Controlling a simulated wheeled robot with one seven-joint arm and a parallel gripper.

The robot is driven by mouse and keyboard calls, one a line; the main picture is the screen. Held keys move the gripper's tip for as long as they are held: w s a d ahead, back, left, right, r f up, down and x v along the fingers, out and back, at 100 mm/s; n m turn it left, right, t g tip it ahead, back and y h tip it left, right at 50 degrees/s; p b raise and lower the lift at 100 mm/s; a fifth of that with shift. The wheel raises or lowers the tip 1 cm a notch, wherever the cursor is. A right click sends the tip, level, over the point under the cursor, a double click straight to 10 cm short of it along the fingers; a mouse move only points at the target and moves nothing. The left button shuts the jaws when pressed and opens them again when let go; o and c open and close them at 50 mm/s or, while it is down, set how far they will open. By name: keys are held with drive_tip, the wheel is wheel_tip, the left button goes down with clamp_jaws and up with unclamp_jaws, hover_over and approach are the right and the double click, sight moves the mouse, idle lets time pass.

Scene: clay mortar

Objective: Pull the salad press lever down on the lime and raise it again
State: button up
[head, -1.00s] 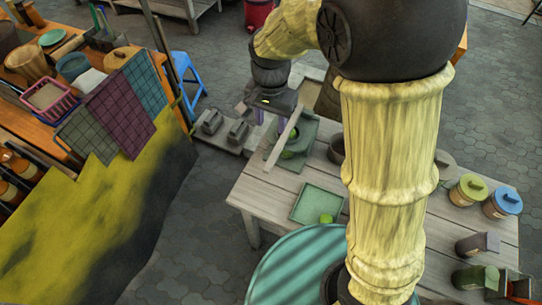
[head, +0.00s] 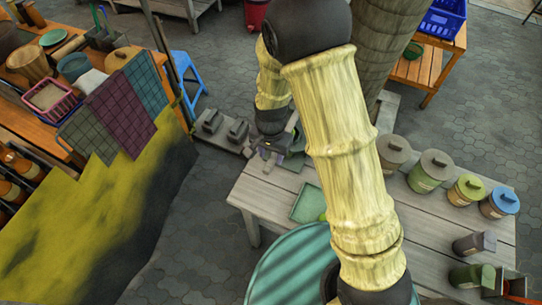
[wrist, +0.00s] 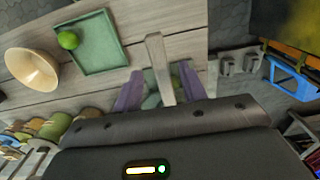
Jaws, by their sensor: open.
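The press lever (wrist: 157,58) is a pale wooden bar in the wrist view. It runs between the two purple fingers of my gripper (wrist: 160,70), which are open on either side of it; I cannot tell whether either touches it. The green press (wrist: 150,84) shows below the lever, and a bit of bright green, likely the lime (wrist: 175,82), shows beside the bar. In the head view my gripper (head: 270,158) is at the press (head: 293,161), which my arm mostly hides. The lever's angle is hard to tell.
A green tray (wrist: 100,58) with another lime (wrist: 68,40) lies on the table near a beige bowl (wrist: 32,70). Several lidded canisters (head: 436,165) stand at the table's right. A round teal table (head: 285,270) is in front.

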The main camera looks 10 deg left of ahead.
drive_tip(key=shift+f, duration=1.25)
clamp_jaws()
drive_tip(key=shift+a+r, duration=0.1)
